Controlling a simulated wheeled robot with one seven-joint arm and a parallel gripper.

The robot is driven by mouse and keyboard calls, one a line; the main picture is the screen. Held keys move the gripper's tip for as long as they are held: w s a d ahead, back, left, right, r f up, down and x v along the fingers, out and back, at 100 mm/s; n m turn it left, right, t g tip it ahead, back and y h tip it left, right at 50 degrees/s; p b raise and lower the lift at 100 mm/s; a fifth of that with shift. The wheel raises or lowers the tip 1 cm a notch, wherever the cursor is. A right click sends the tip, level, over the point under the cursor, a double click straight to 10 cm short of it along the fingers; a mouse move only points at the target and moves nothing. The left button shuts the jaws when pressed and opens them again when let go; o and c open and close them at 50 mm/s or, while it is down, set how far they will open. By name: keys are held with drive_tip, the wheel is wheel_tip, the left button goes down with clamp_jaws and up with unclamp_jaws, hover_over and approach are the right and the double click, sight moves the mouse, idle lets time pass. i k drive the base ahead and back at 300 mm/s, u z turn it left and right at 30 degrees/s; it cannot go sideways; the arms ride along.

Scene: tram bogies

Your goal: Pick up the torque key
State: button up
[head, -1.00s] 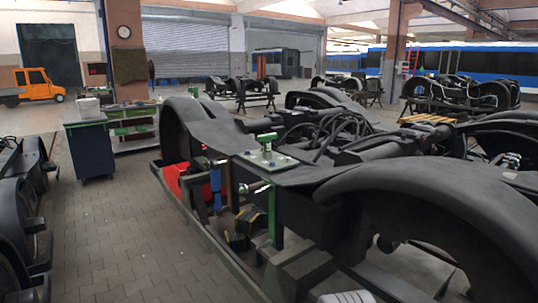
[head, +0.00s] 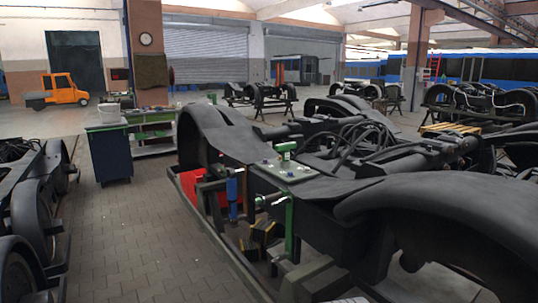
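I cannot make out the torque key for certain in the head view. A green fitting (head: 286,148) stands on a flat plate on the near bogie (head: 340,212). My gripper is not in view.
Another bogie (head: 40,215) lines the left edge. A paved aisle (head: 130,235) runs clear between it and the near bogie. A green-edged shelf bench (head: 153,130) stands behind the cabinet. An orange truck (head: 58,90) is parked at the back left.

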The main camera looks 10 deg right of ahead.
sight(285, 147)
drive_tip(key=u, duration=0.75)
drive_tip(key=i, duration=2.45)
drive_tip(key=z, duration=0.5)
